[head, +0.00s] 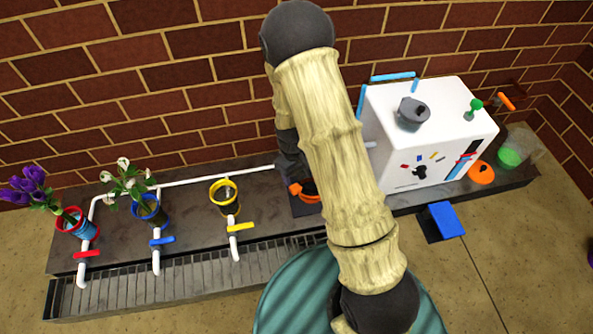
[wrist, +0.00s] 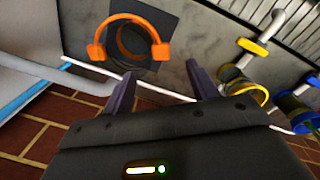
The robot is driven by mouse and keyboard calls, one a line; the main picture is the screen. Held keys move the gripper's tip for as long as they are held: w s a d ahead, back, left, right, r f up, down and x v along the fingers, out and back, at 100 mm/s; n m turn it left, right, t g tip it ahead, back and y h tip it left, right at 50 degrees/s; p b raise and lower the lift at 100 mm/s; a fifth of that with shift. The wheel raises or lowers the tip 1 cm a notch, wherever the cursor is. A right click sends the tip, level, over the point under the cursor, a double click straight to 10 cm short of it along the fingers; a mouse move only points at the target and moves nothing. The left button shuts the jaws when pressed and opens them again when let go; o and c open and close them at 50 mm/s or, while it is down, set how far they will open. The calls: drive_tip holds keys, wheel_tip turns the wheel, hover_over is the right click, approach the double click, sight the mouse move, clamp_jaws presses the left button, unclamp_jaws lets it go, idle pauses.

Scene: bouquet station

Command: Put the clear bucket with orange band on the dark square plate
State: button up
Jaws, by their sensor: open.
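The clear bucket with orange band (wrist: 129,18) shows its orange ring and two side knobs in the wrist view. It appears to stand upright on the dark square plate (wrist: 171,22), within the plate's outline. In the head view the bucket (head: 295,189) is partly hidden behind my arm, and the plate (head: 299,208) shows beneath it. My gripper (wrist: 160,70) is open and empty, its fingers apart from the bucket.
A white box machine (head: 425,135) stands right of the plate. A yellow-banded bucket (head: 224,197), a blue-banded one (head: 150,211) and a red-banded one (head: 78,223) stand left along the white pipe; the last two hold flowers. A blue block (head: 443,220) sits at the front edge.

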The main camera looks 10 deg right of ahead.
drive_tip(key=shift+r, duration=0.1)
drive_tip(key=s+d+r+m+t, duration=0.1)
drive_tip(key=s+d+r+m, duration=0.1)
drive_tip(key=s+r, duration=0.4)
drive_tip(key=s+d+r+m+t, duration=0.1)
drive_tip(key=s+r+m, duration=0.3)
drive_tip(key=r, duration=1)
drive_tip(key=s+d, duration=0.1)
drive_tip(key=s, duration=0.2)
drive_tip(key=shift+r+m+y, duration=0.3)
drive_tip(key=w+p+v, duration=0.2)
drive_tip(key=p+v, duration=1.1)
drive_tip(key=shift+w+r+p, duration=0.3)
drive_tip(key=shift+r+p, duration=0.1)
drive_tip(key=shift+r, duration=0.15)
drive_tip(key=shift+c, duration=0.2)
